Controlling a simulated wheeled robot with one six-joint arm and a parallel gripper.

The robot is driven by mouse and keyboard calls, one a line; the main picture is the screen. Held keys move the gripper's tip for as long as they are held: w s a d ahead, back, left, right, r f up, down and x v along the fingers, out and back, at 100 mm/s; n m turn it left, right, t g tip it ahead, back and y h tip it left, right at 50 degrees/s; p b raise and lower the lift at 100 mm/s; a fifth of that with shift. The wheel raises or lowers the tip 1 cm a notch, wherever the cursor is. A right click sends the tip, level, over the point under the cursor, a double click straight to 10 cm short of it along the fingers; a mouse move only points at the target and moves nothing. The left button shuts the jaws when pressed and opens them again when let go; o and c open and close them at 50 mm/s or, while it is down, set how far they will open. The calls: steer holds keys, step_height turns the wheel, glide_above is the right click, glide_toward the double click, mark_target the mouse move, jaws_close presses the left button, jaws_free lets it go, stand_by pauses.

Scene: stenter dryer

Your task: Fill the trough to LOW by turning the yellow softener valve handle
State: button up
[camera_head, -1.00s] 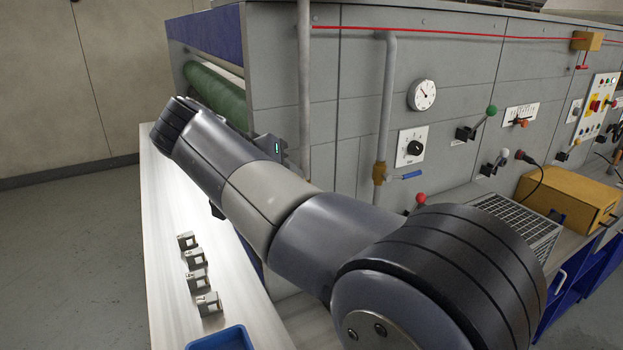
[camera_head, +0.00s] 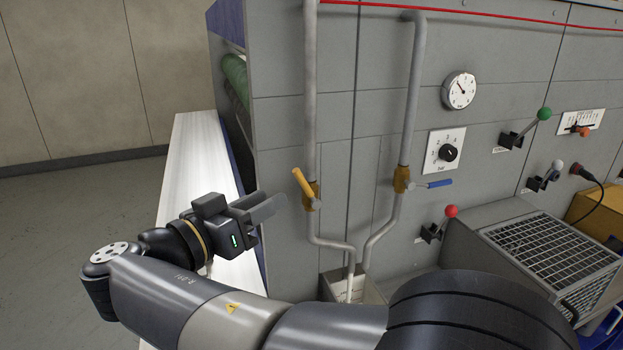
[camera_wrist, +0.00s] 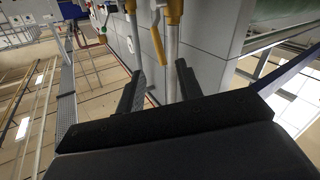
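The yellow softener valve handle (camera_head: 303,182) slants up and left from a brass valve on the left pipe. In the wrist view the yellow handle (camera_wrist: 157,45) appears ahead of the fingertips, between their lines. My gripper (camera_head: 272,205) is just left of and slightly below the handle, apart from it. In the wrist view my gripper (camera_wrist: 160,68) has its two fingers spread with nothing held. The trough (camera_head: 374,294) stands under the two pipe ends, with a pale marked strip inside; its level cannot be read.
A blue valve handle (camera_head: 440,183) points right on the neighbouring pipe. A red-knobbed lever (camera_head: 450,211) and a grated box (camera_head: 555,255) are further right. A dial (camera_head: 448,153) and gauge (camera_head: 460,90) are on the panel. A white bench (camera_head: 190,150) lies at left.

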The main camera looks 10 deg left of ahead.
mark_target(302, 181)
steer(key=p+x, duration=0.2)
steer(key=x, duration=0.7)
steer(key=shift+w+d+p, duration=0.2)
steer(key=shift+p, duration=0.15)
jaws_close()
